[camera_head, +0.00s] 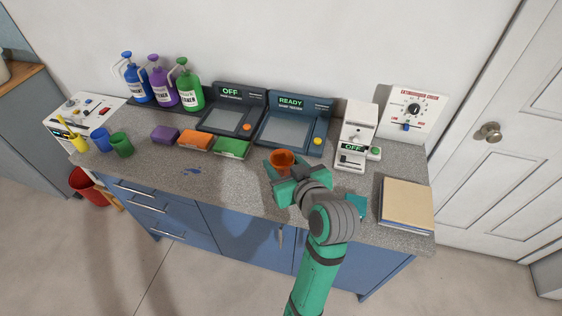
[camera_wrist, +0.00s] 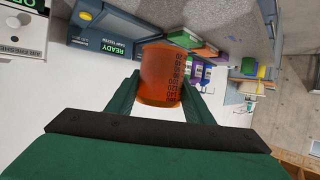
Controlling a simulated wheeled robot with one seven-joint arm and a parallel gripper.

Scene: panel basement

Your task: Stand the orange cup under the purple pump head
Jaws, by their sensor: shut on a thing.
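My gripper (camera_head: 283,174) is shut on the orange cup (camera_head: 283,160) and holds it over the counter, in front of the READY device. In the wrist view the orange cup (camera_wrist: 160,75) sits between the two green fingers (camera_wrist: 160,95). Three pump bottles stand at the back left of the counter: blue (camera_head: 134,78), purple (camera_head: 160,82) and green (camera_head: 188,85). The purple pump head (camera_head: 153,59) is on the middle bottle. The cup is well to the right of it and nearer to me. I cannot tell whether the cup touches the counter.
A blue cup (camera_head: 99,139) and a green cup (camera_head: 121,144) stand at the left. Purple (camera_head: 165,134), orange (camera_head: 195,140) and green (camera_head: 232,146) blocks lie in front of the OFF device (camera_head: 228,112). A folder stack (camera_head: 405,203) lies right.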

